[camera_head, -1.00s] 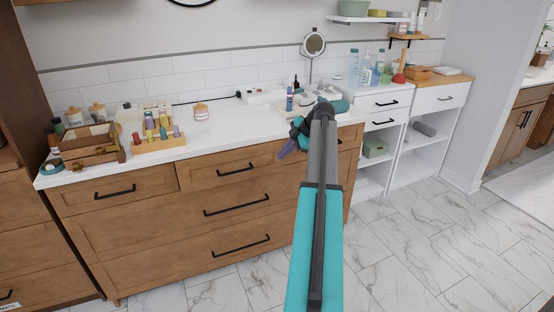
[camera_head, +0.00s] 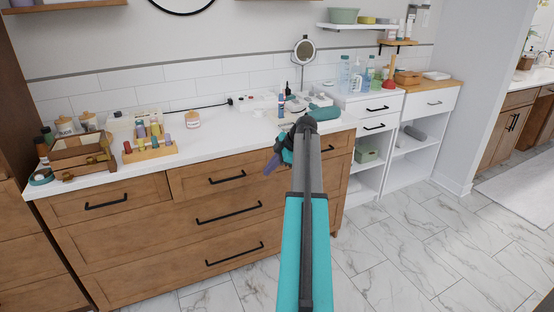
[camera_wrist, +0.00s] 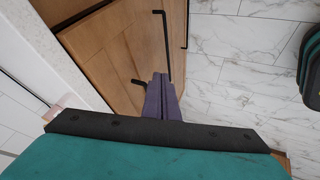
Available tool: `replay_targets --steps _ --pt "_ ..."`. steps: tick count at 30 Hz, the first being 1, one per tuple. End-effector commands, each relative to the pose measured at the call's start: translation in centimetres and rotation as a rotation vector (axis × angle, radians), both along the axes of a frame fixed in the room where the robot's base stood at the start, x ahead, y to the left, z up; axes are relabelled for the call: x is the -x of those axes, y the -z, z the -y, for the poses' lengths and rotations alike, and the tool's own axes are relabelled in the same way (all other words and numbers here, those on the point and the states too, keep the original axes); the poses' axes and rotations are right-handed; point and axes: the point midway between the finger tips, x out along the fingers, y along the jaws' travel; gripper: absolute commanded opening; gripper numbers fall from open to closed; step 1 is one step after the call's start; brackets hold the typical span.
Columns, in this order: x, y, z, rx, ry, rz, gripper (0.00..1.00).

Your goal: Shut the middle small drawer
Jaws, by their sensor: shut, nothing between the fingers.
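The middle small drawer (camera_head: 205,188) is in the top row of the wooden cabinet, with a black bar handle (camera_head: 227,177). Its front seems to stand slightly proud of the left small drawer (camera_head: 75,207), but the gap is hard to judge. My gripper (camera_head: 271,165) has purple fingers, closed together and empty, in front of the right end of the middle drawer. In the wrist view the closed fingers (camera_wrist: 162,95) point at a wooden front (camera_wrist: 120,55) with black handles near them. I cannot tell whether they touch it. The right small drawer is partly hidden by my arm.
A white shelf unit (camera_head: 377,108) stands to the right. The marble floor (camera_head: 420,240) is clear.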

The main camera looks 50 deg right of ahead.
Motion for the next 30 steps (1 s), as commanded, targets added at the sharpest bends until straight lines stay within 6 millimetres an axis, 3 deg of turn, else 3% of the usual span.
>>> replay_targets --steps 6,15,23,30 --pt "-2.8 8.4 -7.6 -0.114 0.075 -0.122 0.00" --pt "-4.2 19.7 -19.1 -0.229 0.206 -0.326 0.00" --pt "-2.7 28.3 -29.0 -0.272 0.325 -0.505 0.00" --pt "0.9 35.0 -37.6 -0.266 0.439 -0.659 0.00"
